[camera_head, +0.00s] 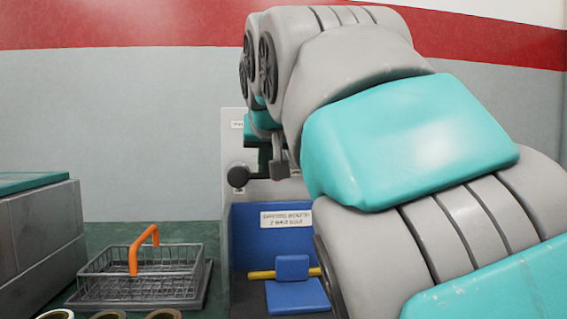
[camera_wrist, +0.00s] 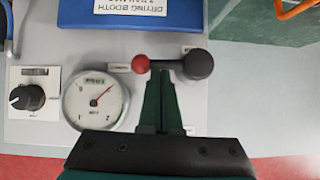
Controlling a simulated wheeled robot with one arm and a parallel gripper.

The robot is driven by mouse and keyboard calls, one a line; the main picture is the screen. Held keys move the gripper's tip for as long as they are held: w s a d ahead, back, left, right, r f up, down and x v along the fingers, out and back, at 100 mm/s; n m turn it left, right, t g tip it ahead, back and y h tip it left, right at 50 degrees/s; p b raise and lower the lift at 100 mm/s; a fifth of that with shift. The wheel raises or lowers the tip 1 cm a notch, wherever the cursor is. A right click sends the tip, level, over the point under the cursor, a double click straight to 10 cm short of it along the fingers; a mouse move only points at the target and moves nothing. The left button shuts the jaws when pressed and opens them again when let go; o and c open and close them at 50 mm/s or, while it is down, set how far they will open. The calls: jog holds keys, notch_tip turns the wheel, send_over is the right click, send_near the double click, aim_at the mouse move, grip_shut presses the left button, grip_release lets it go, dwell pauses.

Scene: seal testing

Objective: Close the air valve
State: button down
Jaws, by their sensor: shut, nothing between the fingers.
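The air valve appears to be the lever on the grey panel, a short dark bar with a dark round knob (camera_wrist: 198,64) at one end and a smaller red ball (camera_wrist: 140,63) at the other. The dark knob also shows in the head view (camera_head: 238,177), left of my gripper. My gripper (camera_wrist: 165,76) is shut and empty, with its green fingertips at the bar between the two ends. Whether they touch the bar I cannot tell. In the head view my gripper (camera_head: 268,158) is partly covered by my arm, and the red ball is hidden.
The panel (camera_wrist: 50,130) also carries a round gauge (camera_wrist: 95,101) with a red needle and a black selector knob (camera_wrist: 28,97). A blue booth (camera_head: 250,235) with a label sits below the valve. A wire basket (camera_head: 140,272) with an orange handle stands at left.

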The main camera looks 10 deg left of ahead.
jog(key=shift+r, duration=0.1)
jog(key=w+r+p+v, duration=0.1)
jog(key=r+p+v, duration=0.1)
jog(key=v, duration=1)
jog(key=shift+a+r+p, duration=0.3)
jog(key=shift+p, duration=0.1)
jog(key=shift+s, duration=0.15)
